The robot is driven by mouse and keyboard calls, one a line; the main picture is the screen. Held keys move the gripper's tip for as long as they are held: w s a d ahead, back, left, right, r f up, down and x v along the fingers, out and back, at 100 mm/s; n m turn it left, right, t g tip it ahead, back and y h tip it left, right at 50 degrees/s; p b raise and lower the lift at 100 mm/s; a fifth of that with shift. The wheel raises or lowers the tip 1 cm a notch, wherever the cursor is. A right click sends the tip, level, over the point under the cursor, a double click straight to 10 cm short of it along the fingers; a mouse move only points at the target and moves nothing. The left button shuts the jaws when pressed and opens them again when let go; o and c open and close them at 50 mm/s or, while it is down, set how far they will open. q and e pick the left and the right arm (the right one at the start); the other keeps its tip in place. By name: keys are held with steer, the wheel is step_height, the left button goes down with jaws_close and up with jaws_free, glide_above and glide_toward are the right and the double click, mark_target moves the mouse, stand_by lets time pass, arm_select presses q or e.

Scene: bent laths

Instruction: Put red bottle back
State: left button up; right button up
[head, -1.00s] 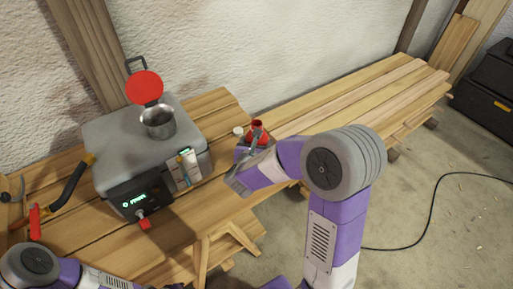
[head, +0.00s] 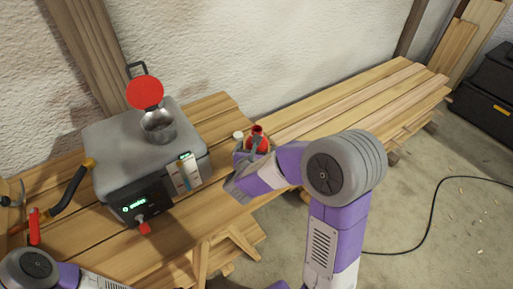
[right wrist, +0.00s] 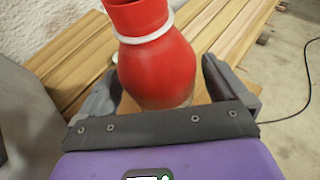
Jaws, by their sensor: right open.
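The red bottle (head: 257,142) stands on the wooden bench, to the right of the grey machine. In the right wrist view the bottle (right wrist: 157,65) is large, with a white ring around its neck; its top is cut off by the frame edge. My right gripper (head: 251,154) is at the bottle, with its fingers partly hiding it. In the right wrist view my right gripper (right wrist: 162,80) is open, one finger on each side of the bottle, with a gap visible on the right. My left forearm shows at bottom left; its gripper is out of view.
The grey machine (head: 120,150) carries a metal pot (head: 159,126) and a round red lid (head: 145,93). A small white item (head: 238,135) is just left of the bottle. Tools with red and black-yellow handles (head: 72,187) lie at left. Bare boards (head: 350,100) extend right.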

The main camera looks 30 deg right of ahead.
arm_select(q)
step_height(320, 180, up, 3)
steer(key=p, duration=0.2)
steer(key=shift+p, duration=0.4)
arm_select(e)
steer(key=v, duration=1.1)
steer(key=shift+s, duration=0.15)
arm_select(q)
steer(key=shift+r, duration=0.1)
arm_select(e)
steer(key=shift+a, duration=0.1)
